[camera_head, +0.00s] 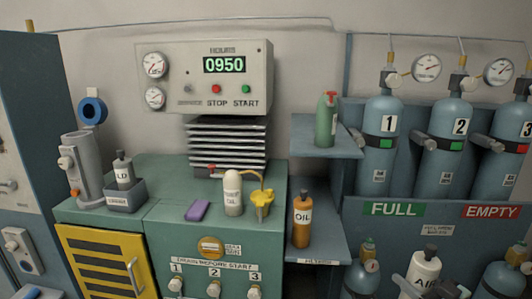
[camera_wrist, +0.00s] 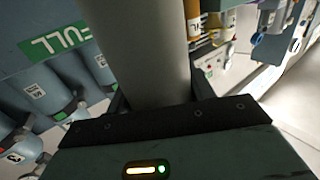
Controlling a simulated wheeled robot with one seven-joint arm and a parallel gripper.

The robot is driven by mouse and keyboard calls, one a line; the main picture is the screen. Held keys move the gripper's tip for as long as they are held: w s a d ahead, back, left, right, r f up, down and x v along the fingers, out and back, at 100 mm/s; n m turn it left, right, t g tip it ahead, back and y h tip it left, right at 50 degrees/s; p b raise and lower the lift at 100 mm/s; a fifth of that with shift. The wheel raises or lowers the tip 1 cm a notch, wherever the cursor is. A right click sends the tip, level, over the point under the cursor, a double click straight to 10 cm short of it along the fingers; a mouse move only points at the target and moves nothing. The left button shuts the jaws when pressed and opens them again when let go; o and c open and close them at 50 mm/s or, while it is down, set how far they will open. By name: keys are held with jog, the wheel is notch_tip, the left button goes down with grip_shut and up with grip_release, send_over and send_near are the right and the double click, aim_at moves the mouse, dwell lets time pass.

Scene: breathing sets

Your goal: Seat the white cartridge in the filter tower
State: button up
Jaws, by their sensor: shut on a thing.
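The white cartridge (camera_head: 425,268), with a dark cap and a label that seems to read AIR, is upright at the bottom right of the head view. My gripper (camera_head: 432,289) is shut on it, only partly in view at the lower edge. In the wrist view the cartridge (camera_wrist: 150,50) is a large, shaded grey cylinder rising from the dark jaws. The filter tower (camera_head: 82,172) is a grey upright cylinder with a clamp on the far left of the bench, well apart from my gripper. Its inside cannot be made out.
A dark bin (camera_head: 125,196) with a cartridge marked OLD stands beside the tower. A white bottle (camera_head: 232,192), yellow funnel (camera_head: 263,203) and purple cloth (camera_head: 197,211) are on the green bench. An orange oil bottle (camera_head: 302,220) stands on a shelf. Gas cylinders (camera_head: 382,150) line the right.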

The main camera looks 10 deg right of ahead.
jog(key=w+a+f+m+h+p, duration=0.1)
jog(key=a+h+p, duration=0.1)
jog(key=a, duration=0.3)
jog(key=w+a+f+m+h+p, duration=0.1)
jog(key=w+a+m+h+p, duration=0.1)
jog(key=a+h+p, duration=0.1)
jog(key=shift+w+a+f+t+p, duration=0.3)
jog(key=shift+a+p, duration=0.2)
jog(key=shift+a, duration=0.65)
jog(key=shift+a+f, duration=0.1)
